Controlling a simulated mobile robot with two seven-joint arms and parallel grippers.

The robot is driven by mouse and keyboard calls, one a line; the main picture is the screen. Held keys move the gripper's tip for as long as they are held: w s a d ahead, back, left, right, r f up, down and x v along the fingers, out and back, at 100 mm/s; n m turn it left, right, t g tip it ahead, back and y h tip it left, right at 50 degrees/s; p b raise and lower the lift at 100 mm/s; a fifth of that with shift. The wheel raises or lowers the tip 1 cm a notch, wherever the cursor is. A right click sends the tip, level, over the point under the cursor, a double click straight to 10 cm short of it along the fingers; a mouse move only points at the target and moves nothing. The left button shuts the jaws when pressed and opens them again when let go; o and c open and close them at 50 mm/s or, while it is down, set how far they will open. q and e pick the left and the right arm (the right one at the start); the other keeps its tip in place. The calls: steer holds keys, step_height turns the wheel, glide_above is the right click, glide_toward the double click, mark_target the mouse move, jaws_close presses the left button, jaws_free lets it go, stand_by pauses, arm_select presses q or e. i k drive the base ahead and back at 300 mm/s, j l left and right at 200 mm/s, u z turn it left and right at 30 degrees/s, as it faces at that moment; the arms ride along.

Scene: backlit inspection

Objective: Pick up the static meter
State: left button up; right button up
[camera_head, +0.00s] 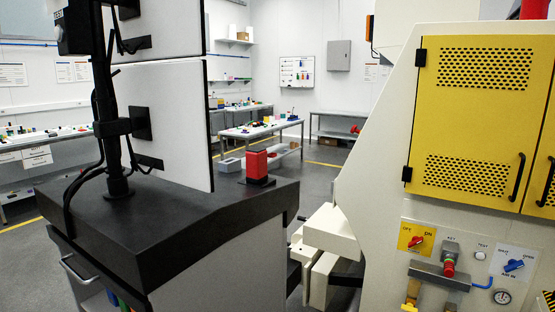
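I cannot pick out a static meter with certainty in the head view. A red block-shaped object on a dark base (256,168) stands at the far edge of the dark-topped cabinet; I cannot tell what it is. Small items on the far benches are too small to identify. Neither of my grippers can be seen.
A dark-topped cabinet (150,222) with upright white panels (165,120) and a black post fills the left. A machine with yellow perforated doors (480,115) and a control panel (465,265) blocks the right. Pale blocky parts (328,232) lie between them. Workbenches (262,130) stand behind.

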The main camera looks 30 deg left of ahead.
mark_target(256, 158)
steer(key=i+j+z, duration=0.2)
steer(key=i, duration=1.15)
steer(key=i+l+u, duration=0.15)
steer(key=i+u, duration=0.15)
steer(key=i+l+u, duration=0.3)
steer(key=i, duration=0.2)
steer(key=u, duration=1.5)
